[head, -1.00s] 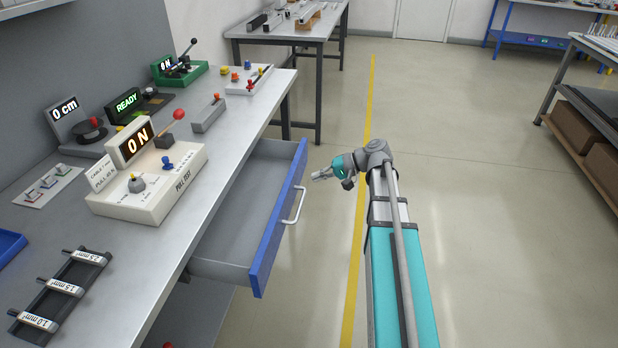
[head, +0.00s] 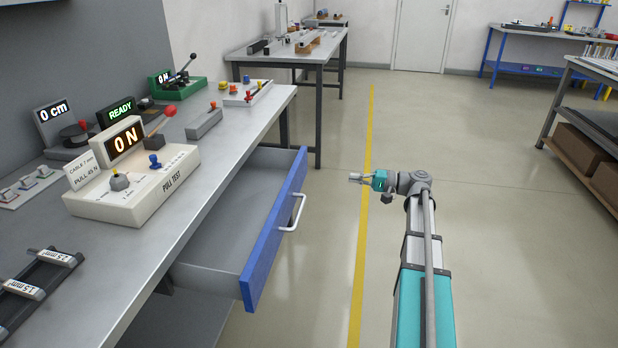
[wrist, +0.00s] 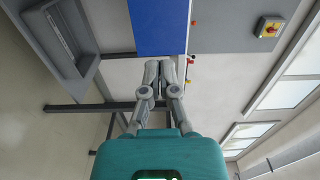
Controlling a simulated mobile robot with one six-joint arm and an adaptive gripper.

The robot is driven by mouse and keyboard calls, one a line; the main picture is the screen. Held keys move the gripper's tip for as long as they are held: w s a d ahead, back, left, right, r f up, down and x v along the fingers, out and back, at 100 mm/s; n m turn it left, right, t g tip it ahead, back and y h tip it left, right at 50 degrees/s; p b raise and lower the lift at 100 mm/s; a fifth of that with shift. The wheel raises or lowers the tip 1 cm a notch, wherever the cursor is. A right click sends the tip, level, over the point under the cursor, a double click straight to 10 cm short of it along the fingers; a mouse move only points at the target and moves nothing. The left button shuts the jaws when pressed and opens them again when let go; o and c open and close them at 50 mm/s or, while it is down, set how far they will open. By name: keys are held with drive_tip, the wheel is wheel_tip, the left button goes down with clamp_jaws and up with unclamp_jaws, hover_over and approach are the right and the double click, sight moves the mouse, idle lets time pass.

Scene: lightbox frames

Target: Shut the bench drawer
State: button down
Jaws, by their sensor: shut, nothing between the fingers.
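The bench drawer stands open in the head view, pulled out from under the bench. Its blue front (head: 275,235) carries a pale bar handle (head: 297,212), and its grey inside (head: 225,225) looks empty where it shows. My gripper (head: 353,178) is to the right of the drawer front, apart from it, with its fingers pointing left. In the wrist view the fingers of my gripper (wrist: 167,63) are together with nothing between them. A blue panel (wrist: 160,25), apparently the drawer front, shows beyond the fingertips.
The bench top (head: 225,150) holds a pull test unit (head: 135,180) and several other devices. Open floor (head: 480,235) with a yellow line (head: 361,250) lies right of the drawer. A shelf with brown boxes (head: 580,150) stands at the far right.

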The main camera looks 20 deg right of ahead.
sight(302, 172)
drive_tip(key=shift+a, duration=0.15)
drive_tip(key=x, duration=1.3)
drive_tip(key=shift+w+a, duration=0.25)
drive_tip(key=shift+a, duration=0.05)
idle(0.5)
